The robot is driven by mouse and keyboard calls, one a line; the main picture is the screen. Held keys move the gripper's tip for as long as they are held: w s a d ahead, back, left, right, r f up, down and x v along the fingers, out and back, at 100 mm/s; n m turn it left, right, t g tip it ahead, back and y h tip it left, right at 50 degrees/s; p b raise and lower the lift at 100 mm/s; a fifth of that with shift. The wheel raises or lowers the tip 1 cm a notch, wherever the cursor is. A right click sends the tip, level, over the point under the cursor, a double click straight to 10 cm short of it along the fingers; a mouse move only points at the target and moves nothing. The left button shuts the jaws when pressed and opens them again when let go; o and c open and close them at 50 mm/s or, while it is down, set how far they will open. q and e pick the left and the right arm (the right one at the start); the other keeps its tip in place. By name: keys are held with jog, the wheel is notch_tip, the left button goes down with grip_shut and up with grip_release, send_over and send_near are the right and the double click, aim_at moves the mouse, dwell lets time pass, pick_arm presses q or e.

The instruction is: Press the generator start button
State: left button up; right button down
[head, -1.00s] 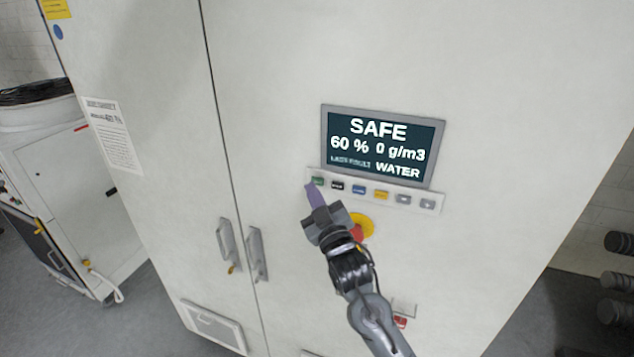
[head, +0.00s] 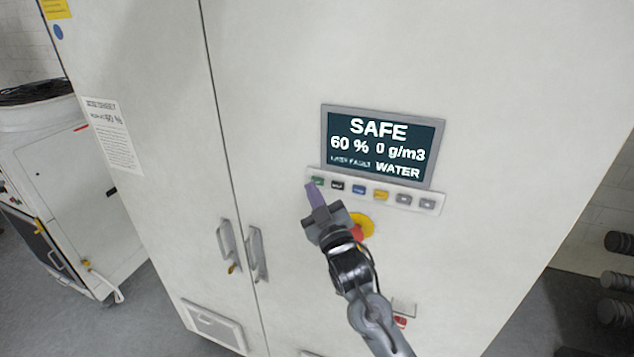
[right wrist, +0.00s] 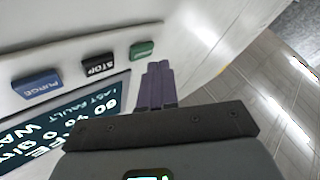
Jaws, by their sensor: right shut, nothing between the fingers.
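A green button (head: 318,181) is at the left end of the button row under the display on the white cabinet. It also shows in the right wrist view (right wrist: 142,49), where its label is too small to read. My right gripper (head: 312,187) is shut and empty, its purple fingers pointing up at the panel. Its fingertips are just below the green button in the head view. In the right wrist view the fingertips (right wrist: 158,66) are close beside the button; I cannot tell whether they touch. My left gripper is not in view.
Right of the green button are a black STOP button (right wrist: 99,66), a blue PURGE button (right wrist: 37,88) and others. A red emergency stop on a yellow disc (head: 362,223) is partly behind my gripper. The display (head: 383,146) reads SAFE. Door handles (head: 257,254) stick out lower left.

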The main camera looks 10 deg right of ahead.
jog(key=shift+w+d, duration=0.4)
jog(key=shift+w, duration=0.3)
dwell(0.7)
jog(key=shift+s+a, duration=0.1)
jog(key=shift+s, duration=0.05)
jog(key=shift+s+a, duration=0.3)
jog(key=shift+s, duration=0.3)
jog(key=shift+p, duration=0.3)
jog(key=s+a, duration=0.1)
jog(key=s, duration=0.1)
jog(key=s+a+p, duration=0.1)
jog(key=s, duration=0.1)
jog(key=shift+s+a+p, duration=0.15)
jog(key=shift+a+p, duration=0.05)
jog(key=shift+p, duration=0.1)
dwell(0.7)
